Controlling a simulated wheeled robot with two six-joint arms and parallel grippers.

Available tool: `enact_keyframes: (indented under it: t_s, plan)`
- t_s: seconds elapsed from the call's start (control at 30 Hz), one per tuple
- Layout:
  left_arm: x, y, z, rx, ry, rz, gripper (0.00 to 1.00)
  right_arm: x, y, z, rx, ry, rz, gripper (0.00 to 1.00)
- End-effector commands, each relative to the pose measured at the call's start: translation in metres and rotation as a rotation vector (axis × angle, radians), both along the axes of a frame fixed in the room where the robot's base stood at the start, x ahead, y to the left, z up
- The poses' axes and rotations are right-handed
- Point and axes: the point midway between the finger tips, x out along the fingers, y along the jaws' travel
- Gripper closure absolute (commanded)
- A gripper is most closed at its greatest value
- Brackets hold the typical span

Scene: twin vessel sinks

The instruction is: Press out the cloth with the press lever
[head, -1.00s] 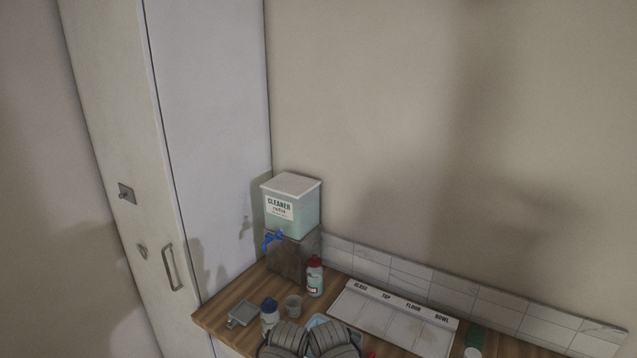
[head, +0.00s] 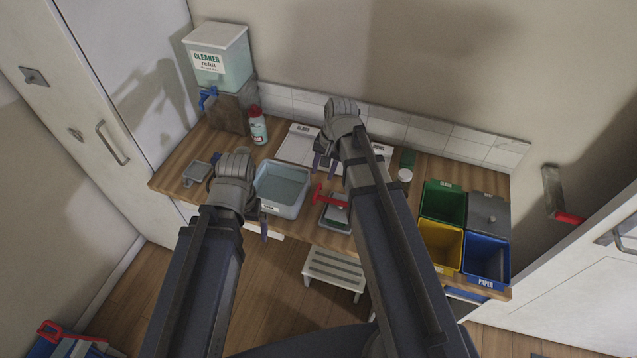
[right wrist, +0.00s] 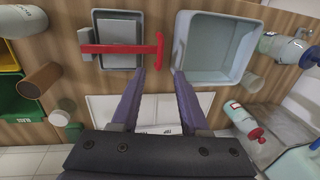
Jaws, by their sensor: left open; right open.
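The press with its red lever (head: 328,196) stands near the front edge of the counter; its grey tray (head: 336,222) is below the lever. In the right wrist view the red lever (right wrist: 120,48) lies across the grey press plate, its crossbar to the right. My right gripper (head: 325,168) is open and empty above the counter, behind the lever; in the right wrist view its fingertips (right wrist: 159,72) are just beside the crossbar, not visibly gripping it. My left gripper (head: 263,223) is open at the front left of the basin. I cannot make out the cloth.
A blue-grey basin (head: 283,190) of water stands left of the press. Coloured bins (head: 443,204) stand to the right. A red-capped bottle (head: 258,127) and a cleaner tank (head: 218,58) are at the back left. A step stool (head: 335,270) is below the counter.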

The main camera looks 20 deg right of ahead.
Motion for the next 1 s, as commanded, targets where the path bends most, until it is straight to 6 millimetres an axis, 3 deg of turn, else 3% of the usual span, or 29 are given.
enact_keyframes:
  t_s: [0.27, 0.7, 1.0]
  plan:
    - [0.0, 0.0, -0.016, 0.0, 0.0, 0.0, 0.0, 0.001, 0.002, -0.016, -0.001, 0.0, 0.004, 0.55]
    - [0.0, 0.0, -0.069, 0.0, 0.0, 0.0, 0.0, 0.006, 0.01, -0.069, -0.001, 0.0, 0.005, 0.55]
    - [0.0, 0.0, -0.077, 0.0, 0.0, 0.001, 0.0, 0.007, 0.012, -0.077, -0.001, 0.0, 0.005, 0.55]
